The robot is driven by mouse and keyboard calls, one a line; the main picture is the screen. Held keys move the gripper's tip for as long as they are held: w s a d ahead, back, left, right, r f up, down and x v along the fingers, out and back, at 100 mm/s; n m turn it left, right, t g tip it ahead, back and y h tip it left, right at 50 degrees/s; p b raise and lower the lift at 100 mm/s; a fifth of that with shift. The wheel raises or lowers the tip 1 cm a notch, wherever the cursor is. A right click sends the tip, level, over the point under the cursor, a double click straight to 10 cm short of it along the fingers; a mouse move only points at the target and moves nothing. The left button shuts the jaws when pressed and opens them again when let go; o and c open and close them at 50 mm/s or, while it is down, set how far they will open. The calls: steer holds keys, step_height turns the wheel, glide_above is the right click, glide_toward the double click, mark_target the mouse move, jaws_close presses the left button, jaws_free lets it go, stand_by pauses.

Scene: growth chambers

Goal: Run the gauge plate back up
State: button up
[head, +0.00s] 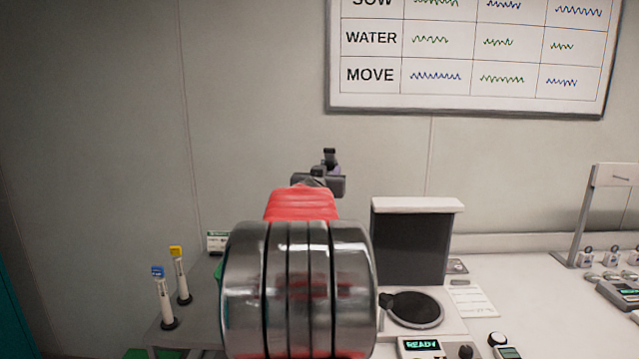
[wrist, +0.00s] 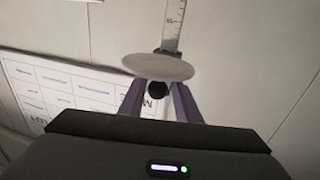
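In the wrist view a pale round plate (wrist: 158,67), likely the gauge plate, sits at the lower end of a white graduated scale (wrist: 174,22). A small dark round knob (wrist: 157,90) shows just below the plate's edge. The two purple fingers of my gripper (wrist: 158,96) stand apart on either side of the knob, with visible gaps. The plate hides the fingertips, so I cannot tell any contact. In the head view my gripper (head: 328,165) is small beyond my red and steel arm. The plate and scale are not distinguishable there; my arm covers much of the middle.
A dark upright panel with a white top (head: 417,204) stands right of my arm, with a black round pad (head: 415,309) and a READY display (head: 421,346) before it. Blue-capped (head: 163,298) and yellow-capped (head: 180,275) tubes stand left. A wall chart (head: 470,50) hangs above.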

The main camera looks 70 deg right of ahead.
steer(key=s+a, duration=0.2)
steer(key=a, duration=1)
steer(key=shift+s, duration=0.15)
steer(key=shift+r, duration=0.1)
stand_by(0.3)
steer(key=w+a+f+n+t+y, duration=0.35)
steer(key=w+a, duration=0.25)
steer(key=a, duration=0.5)
steer(key=w+a+f+n+t+y, duration=0.2)
steer(key=w+a+n+y, duration=0.15)
steer(key=w+a, duration=0.55)
steer(key=w+a+f+n+t+y, duration=0.3)
steer(key=w+a+y, duration=0.1)
steer(key=a, duration=0.9)
steer(key=s+a+f+n+g+y, duration=0.2)
steer(key=s+a+f, duration=0.3)
steer(key=a, duration=0.3)
steer(key=s+a+f+n+g+y, duration=0.2)
steer(key=s+a+f, duration=0.2)
steer(key=a, duration=0.5)
steer(key=s+a+f+n+g+y, duration=0.1)
steer(key=s+a+f+g+y, duration=0.1)
steer(key=s+a+f, duration=0.3)
steer(key=s+a, duration=0.2)
steer(key=a, duration=0.1)
steer(key=shift+s+a+f+n+y, duration=0.25)
steer(key=shift+s+f+n+y, duration=0.05)
steer(key=shift+s+f+n, duration=0.1)
